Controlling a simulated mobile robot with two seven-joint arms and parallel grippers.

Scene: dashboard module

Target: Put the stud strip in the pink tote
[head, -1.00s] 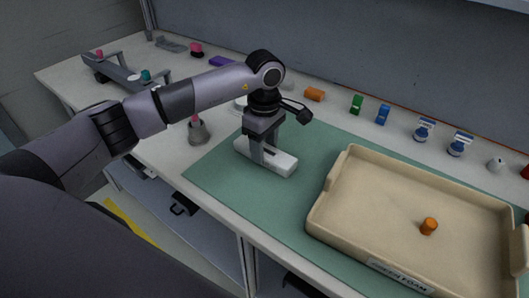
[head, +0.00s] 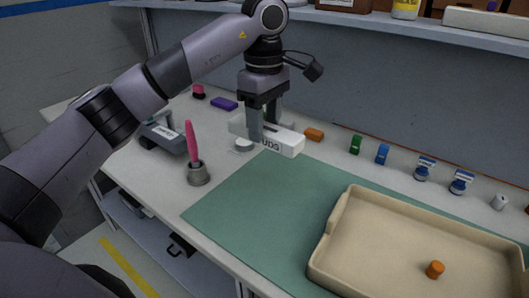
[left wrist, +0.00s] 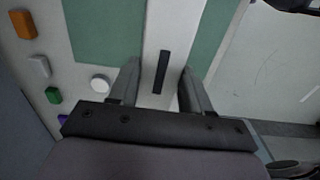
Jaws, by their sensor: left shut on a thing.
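The stud strip is a white block (head: 290,145) with dark lettering that partly reads "UDS" on its near side. My left gripper (head: 264,122) is shut on it and holds it above the back part of the green mat. In the left wrist view the white strip (left wrist: 176,22), with a dark slot or bar on it, runs between the two fingers of my left gripper (left wrist: 158,88). No pink tote shows in either view. My right gripper is not in view.
A beige tray (head: 345,222) with an orange cylinder (head: 435,270) in it stands at the right on the green mat (head: 235,205). A grey cup (head: 198,175) holding a pink item stands left. Small coloured blocks and blue-white bottles line the back. A shelf (head: 360,20) hangs above.

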